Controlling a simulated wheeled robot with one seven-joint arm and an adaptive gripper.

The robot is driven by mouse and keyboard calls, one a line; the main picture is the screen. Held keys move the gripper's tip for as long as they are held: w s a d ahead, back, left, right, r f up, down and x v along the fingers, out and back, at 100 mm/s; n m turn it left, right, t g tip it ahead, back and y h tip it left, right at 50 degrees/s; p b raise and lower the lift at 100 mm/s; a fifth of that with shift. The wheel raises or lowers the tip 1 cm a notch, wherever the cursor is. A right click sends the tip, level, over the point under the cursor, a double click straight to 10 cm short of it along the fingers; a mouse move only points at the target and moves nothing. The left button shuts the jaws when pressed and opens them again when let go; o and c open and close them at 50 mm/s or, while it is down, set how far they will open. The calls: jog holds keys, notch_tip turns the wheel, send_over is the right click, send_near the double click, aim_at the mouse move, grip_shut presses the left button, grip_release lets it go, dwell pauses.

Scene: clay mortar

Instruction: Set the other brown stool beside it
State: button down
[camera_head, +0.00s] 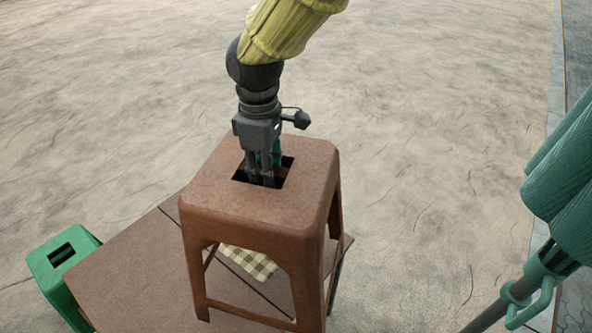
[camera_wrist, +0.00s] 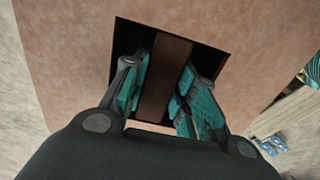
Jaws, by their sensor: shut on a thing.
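A brown stool (camera_head: 222,192) with a square hole in its seat is upright in the middle of the head view. My gripper (camera_head: 263,176) comes down from above with its fingers inside that hole. In the wrist view the two teal-padded fingers (camera_wrist: 160,98) are closed on either side of a brown bar inside the seat (camera_wrist: 75,50) opening. The stool overlaps the brown table in the picture; I cannot tell whether its feet touch anything. A second brown stool is not visible in either view.
A low brown table (camera_head: 130,262) with a checkered cloth (camera_head: 250,262) lies behind the stool's legs. A green stool (camera_head: 62,262) stands at the table's left. A folded green umbrella (camera_head: 565,165) on a pole is at the right. The ground beyond is clear.

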aim_at(297, 158)
jog(key=w+d, duration=0.1)
jog(key=d, duration=0.1)
jog(key=w+d+p, duration=0.1)
jog(key=d, duration=0.1)
jog(key=w+d+p, duration=0.1)
jog(key=d, duration=0.1)
jog(key=shift+w+f, duration=0.2)
jog(key=shift+f+p, duration=0.8)
jog(key=shift+f, duration=1.25)
jog(key=c, duration=1.1)
grip_release()
jog(key=shift+d, duration=0.1)
jog(key=shift+c, duration=0.2)
jog(key=shift+r, duration=0.1)
